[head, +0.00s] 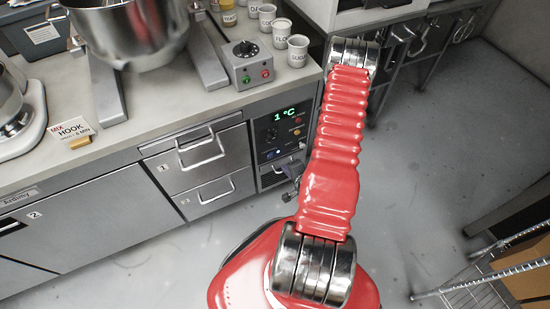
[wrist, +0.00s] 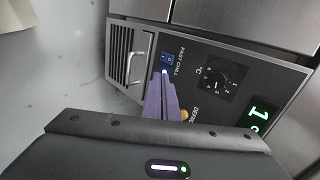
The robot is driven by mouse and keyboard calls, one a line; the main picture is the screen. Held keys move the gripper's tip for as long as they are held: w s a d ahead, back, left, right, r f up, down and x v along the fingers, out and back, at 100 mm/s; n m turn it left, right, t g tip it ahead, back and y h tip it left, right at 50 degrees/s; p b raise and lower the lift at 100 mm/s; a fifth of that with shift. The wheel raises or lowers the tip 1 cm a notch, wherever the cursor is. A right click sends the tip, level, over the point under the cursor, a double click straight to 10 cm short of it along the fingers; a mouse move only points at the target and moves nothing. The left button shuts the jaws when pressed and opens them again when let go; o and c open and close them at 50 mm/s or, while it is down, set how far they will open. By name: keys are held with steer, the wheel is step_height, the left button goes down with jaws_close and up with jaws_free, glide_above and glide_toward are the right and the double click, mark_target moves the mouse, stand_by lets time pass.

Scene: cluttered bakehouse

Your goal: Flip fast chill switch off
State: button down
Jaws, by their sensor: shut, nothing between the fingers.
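The fast chill switch (wrist: 167,58) is a small blue rocker beside the FAST CHILL lettering on the dark control panel (wrist: 235,72), seen in the wrist view. A small bluish-white light glows just below it in the picture, at the fingertips. My gripper (wrist: 162,80) is shut and empty, its purple fingers pointing at the switch area. The tips appear very close to the panel; I cannot tell whether they touch. The rocker's position is too small to read.
A dial (wrist: 216,80) and a green temperature display (wrist: 262,115) are on the same panel. A vent grille with a handle (wrist: 130,67) lies beside the switch. Drawers (head: 205,165) adjoin the panel under the counter. Open floor lies to the right.

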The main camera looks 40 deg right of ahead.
steer(key=shift+s+a+f+m, duration=0.25)
steer(key=shift+s+f+m, duration=0.15)
steer(key=shift+w+f, duration=0.1)
glide_toward(271, 156)
step_height(271, 156, down, 3)
steer(key=w, duration=0.2)
steer(key=shift+w+d, duration=0.5)
steer(key=shift+w, duration=0.45)
